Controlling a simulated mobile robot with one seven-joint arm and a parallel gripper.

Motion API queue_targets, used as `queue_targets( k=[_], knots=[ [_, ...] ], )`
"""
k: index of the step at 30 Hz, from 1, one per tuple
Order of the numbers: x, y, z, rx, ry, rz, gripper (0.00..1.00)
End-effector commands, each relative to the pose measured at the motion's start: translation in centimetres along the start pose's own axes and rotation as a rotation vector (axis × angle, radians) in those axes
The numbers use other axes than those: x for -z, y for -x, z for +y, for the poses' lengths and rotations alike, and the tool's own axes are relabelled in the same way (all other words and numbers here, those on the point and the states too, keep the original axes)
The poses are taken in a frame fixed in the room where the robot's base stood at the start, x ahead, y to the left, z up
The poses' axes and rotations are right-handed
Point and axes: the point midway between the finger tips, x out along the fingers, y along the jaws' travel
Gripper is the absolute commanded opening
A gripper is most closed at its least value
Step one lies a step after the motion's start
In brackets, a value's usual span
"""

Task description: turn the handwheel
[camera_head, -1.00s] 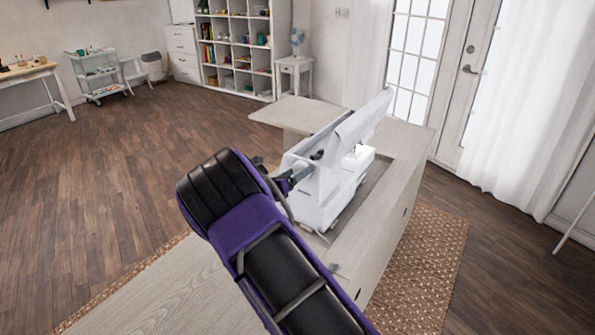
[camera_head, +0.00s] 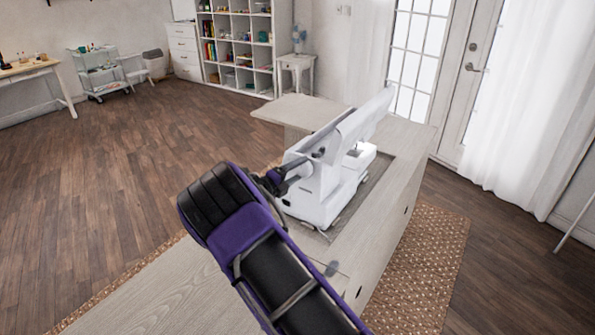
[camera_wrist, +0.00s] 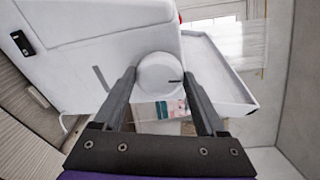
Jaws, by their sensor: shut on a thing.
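The white sewing machine (camera_head: 318,192) stands upright in the opening of a pale wood cabinet (camera_head: 385,215). Its handwheel (camera_wrist: 158,72) is a round white knob with a dark mark near its right edge, seen in the wrist view. My gripper (camera_wrist: 159,79) has one finger on each side of the handwheel and is shut on it. In the head view my gripper (camera_head: 287,176) reaches the near left end of the machine, and the handwheel is hard to make out there.
The cabinet's raised pale leaf (camera_head: 298,112) lies behind the machine. A woven rug (camera_head: 430,255) lies under the cabinet. Open wood floor (camera_head: 130,170) spreads to the left. White shelves (camera_head: 237,50) and a small side table (camera_head: 296,68) stand at the back.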

Motion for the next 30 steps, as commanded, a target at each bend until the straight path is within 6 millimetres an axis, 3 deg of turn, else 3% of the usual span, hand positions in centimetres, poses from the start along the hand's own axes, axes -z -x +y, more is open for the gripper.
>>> queue_targets(
  k=[9, 24, 25, 28, 30],
  knots=[
    [0.01, 0.07, 0.23, 0.01, 0.103, 0.006, 0.18],
    [0.02, 0.07, 0.23, 0.012, 0.118, 0.007, 0.18],
    [0.03, 0.06, 0.23, 0.012, 0.118, 0.007, 0.79],
    [0.02, 0.05, 0.2, 0.013, 0.117, 0.007, 0.97],
    [0.02, 0.04, 0.17, 0.013, 0.117, 0.007, 1.0]
  ],
)
